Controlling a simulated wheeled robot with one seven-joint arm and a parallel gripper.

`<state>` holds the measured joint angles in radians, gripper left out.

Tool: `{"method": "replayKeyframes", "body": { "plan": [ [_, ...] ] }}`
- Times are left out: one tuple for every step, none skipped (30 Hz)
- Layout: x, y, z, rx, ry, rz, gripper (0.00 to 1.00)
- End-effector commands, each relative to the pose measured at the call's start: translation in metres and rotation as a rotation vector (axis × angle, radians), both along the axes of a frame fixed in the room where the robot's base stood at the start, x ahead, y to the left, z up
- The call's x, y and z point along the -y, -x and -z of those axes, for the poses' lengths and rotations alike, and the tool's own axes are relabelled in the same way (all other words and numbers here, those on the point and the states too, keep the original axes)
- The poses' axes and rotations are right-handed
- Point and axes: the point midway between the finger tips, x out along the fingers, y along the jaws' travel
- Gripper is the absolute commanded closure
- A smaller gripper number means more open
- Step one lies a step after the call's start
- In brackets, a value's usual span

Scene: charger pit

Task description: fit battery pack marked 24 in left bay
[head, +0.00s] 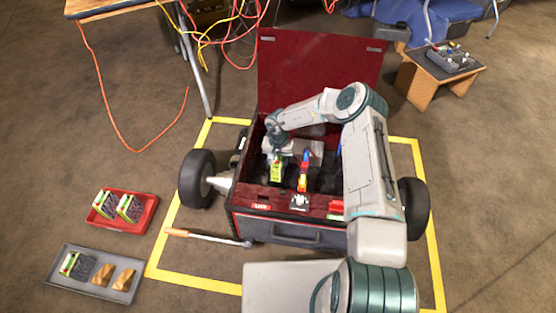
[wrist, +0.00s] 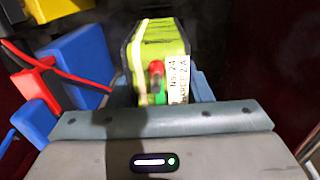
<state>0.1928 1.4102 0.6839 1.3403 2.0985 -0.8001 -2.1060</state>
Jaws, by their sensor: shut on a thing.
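The battery pack (wrist: 160,45) is bright green with a red and a green terminal, and its white label reads No. 24. My gripper (wrist: 162,92) is shut on it. In the head view the pack (head: 277,174) hangs upright from my gripper (head: 277,156) inside the left part of the open red box (head: 268,224). A small label, apparently LEFT, is on the box's front rim below it. The left bay's floor is hidden by the pack, and I cannot tell whether the pack touches it.
A blue, red and yellow connector (head: 304,170) with cables stands right of the pack; blue and yellow parts (wrist: 80,62) are close at left in the wrist view. A red tray (head: 148,218) with packs, a grey tray (head: 122,294) and a wrench (head: 205,237) lie on the floor at left.

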Motion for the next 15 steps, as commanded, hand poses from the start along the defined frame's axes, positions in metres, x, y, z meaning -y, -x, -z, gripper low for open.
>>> {"method": "replayKeyframes", "body": {
  "plan": [
    [-0.0005,-0.0016,-0.0021,0.003,-0.001,0.0,1.0],
    [-0.0005,-0.0016,-0.0019,0.003,-0.001,0.0,1.0],
    [-0.0005,-0.0016,-0.0015,0.003,-0.001,0.0,1.0],
    [-0.0005,-0.0016,-0.0012,0.003,-0.001,0.0,1.0],
    [-0.0006,-0.0015,-0.0007,0.003,-0.001,0.0,1.0],
    [-0.0005,-0.0015,-0.0001,0.003,-0.001,0.001,1.0],
    [-0.0005,-0.0015,0.0004,0.003,-0.001,0.001,1.0],
    [-0.0005,-0.0015,0.0009,0.003,-0.001,0.001,1.0],
    [-0.0005,-0.0015,0.0016,0.003,-0.001,0.001,1.0],
    [-0.0005,-0.0016,0.0022,0.003,-0.001,0.001,1.0],
    [-0.0005,-0.0015,0.0027,0.003,-0.001,0.001,1.0],
    [-0.0005,-0.0016,0.0033,0.003,-0.001,0.001,1.0],
    [-0.0005,-0.0016,0.0038,0.003,-0.001,0.001,1.0],
    [-0.0005,-0.0016,0.0042,0.003,-0.001,0.001,1.0],
    [-0.0005,-0.0017,0.0049,0.003,-0.001,0.001,1.0]
  ]
}}
